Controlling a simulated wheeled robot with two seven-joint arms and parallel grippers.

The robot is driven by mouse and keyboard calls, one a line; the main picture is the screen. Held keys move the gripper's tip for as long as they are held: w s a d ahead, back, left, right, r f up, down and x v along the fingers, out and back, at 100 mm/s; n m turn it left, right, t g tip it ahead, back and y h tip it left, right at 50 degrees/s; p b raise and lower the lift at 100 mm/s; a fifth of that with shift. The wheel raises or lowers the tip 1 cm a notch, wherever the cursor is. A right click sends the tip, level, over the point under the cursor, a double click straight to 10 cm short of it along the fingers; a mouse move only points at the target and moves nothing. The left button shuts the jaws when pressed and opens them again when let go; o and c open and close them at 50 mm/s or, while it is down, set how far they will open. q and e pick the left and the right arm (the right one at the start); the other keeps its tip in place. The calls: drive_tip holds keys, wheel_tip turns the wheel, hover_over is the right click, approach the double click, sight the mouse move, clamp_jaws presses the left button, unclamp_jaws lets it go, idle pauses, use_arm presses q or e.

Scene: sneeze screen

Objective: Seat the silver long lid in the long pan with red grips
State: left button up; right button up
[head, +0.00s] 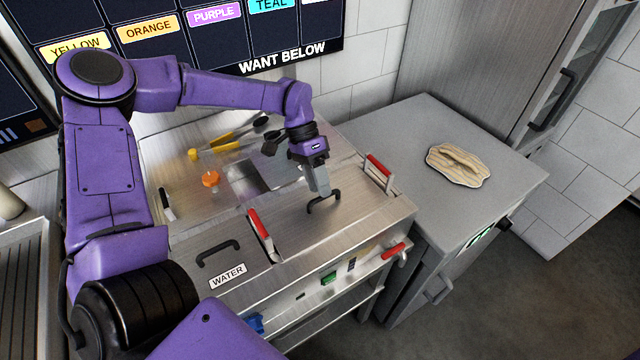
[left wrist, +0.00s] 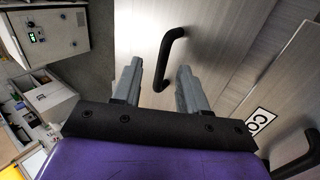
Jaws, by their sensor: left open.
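The silver long lid (head: 345,222) lies flat at the right of the steel counter, between two red grips (head: 262,236) (head: 379,170) of the long pan. The lid hides the pan's inside, and I cannot tell how snugly it sits. Its black bar handle (head: 323,201) stands up from its top. My left gripper (head: 321,190) points down at the handle. In the left wrist view the left gripper (left wrist: 158,82) is open, and the handle (left wrist: 168,56) reaches between its fingertips; contact is not clear. The lid's surface (left wrist: 215,45) fills much of that view. My right gripper is not in view.
A lid with a black handle (head: 217,252) and a WATER label (head: 228,276) is at the left. Behind are an open well (head: 248,178), yellow-handled utensils (head: 225,140) and an orange knob (head: 210,179). A cloth (head: 458,165) lies on the grey cabinet (head: 400,125) at right.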

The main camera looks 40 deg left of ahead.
use_arm(q)
drive_tip(key=p+v, duration=0.2)
drive_tip(key=v, duration=0.2)
drive_tip(key=shift+a+r+p, duration=0.1)
drive_tip(key=shift+p, duration=0.3)
idle(0.5)
